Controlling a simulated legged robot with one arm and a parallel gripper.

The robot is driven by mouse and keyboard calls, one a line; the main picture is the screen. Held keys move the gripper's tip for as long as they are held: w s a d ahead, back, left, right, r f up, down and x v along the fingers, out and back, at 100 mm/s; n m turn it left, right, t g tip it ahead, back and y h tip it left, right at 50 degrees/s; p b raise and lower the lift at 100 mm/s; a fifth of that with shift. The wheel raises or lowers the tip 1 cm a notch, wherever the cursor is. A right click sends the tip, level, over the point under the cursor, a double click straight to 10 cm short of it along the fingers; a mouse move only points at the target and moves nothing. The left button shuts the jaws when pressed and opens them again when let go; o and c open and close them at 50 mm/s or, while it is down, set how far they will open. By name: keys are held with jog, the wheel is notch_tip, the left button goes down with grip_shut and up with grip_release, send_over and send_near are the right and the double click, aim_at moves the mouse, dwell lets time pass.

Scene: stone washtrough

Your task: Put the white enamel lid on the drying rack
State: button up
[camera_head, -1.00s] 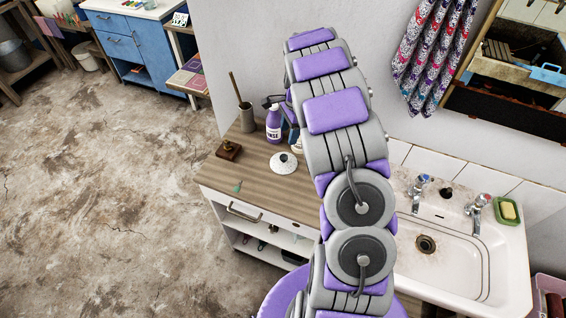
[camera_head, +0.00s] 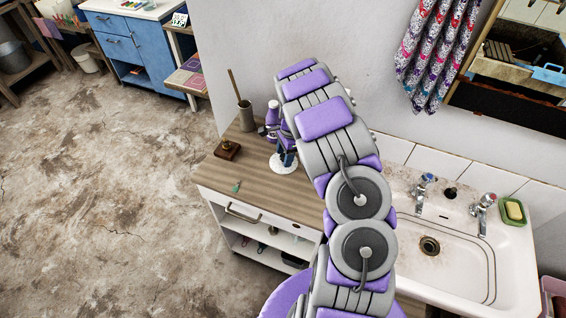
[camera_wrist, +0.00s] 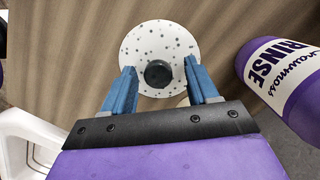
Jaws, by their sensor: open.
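The white enamel lid (camera_head: 283,169) lies on the wooden counter top, partly covered by my gripper in the head view. In the wrist view the lid (camera_wrist: 158,37) is a round speckled white disc with a dark knob (camera_wrist: 158,73). My gripper (camera_wrist: 159,66) is open, its two blue fingers on either side of the knob, over the lid. The knob is between the fingers with gaps visible at both sides. My gripper (camera_head: 286,151) is partly hidden by my arm in the head view. I cannot make out a drying rack in either view.
A purple rinse bottle (camera_wrist: 286,84) stands close right of my gripper. A brush holder (camera_head: 246,117) and a brown wooden block (camera_head: 228,150) stand further left on the counter (camera_head: 265,195). The sink (camera_head: 455,262) is at the right.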

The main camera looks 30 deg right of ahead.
jog(key=shift+f, duration=0.1)
jog(key=shift+c, duration=0.2)
grip_shut()
dwell(0.5)
